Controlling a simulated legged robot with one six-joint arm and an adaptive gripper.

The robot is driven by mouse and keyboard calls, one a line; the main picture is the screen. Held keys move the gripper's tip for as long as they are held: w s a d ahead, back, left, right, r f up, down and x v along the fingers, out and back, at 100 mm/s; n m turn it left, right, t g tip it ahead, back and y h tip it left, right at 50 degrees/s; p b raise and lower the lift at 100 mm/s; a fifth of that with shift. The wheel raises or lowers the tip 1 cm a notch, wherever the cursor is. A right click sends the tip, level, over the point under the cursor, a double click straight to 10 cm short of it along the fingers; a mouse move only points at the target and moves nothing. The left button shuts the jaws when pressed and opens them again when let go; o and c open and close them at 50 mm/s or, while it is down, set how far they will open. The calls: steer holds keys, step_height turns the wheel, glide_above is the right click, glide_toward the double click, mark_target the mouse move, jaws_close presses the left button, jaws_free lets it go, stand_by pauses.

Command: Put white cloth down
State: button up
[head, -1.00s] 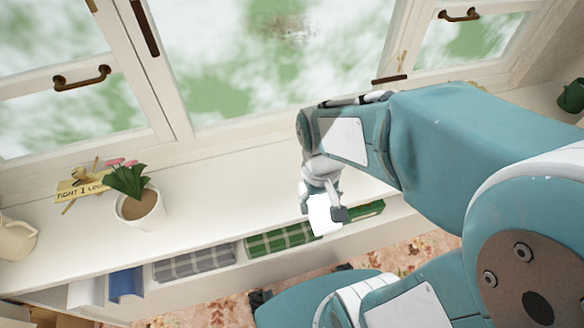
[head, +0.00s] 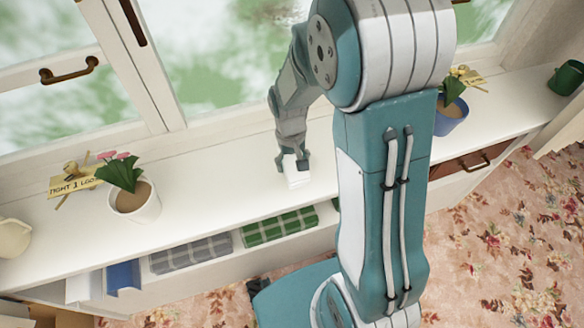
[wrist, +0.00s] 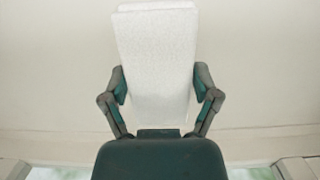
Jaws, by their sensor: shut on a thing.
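The white cloth (head: 298,178) is a folded pale block at the end of my arm in the head view. My gripper (head: 292,160) is shut on it, over the white window shelf (head: 225,185). In the wrist view the cloth (wrist: 156,70) stretches away from the palm, with a finger of my gripper (wrist: 160,88) pressed on each side. The cloth is low over the shelf top. I cannot tell whether it touches the shelf.
A white pot (head: 135,205) with pink flowers and a wooden sign (head: 75,184) stand on the shelf at left. A blue pot (head: 450,115) stands to the right. Folded checked cloths (head: 190,253) lie in the compartment below. Shelf around the cloth is clear.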

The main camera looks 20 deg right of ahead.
mark_target(292, 170)
steer(key=shift+w+f, duration=0.4)
steer(key=shift+f, duration=1.5)
steer(key=shift+f, duration=0.1)
steer(key=o, duration=0.8)
steer(key=shift+o, duration=0.2)
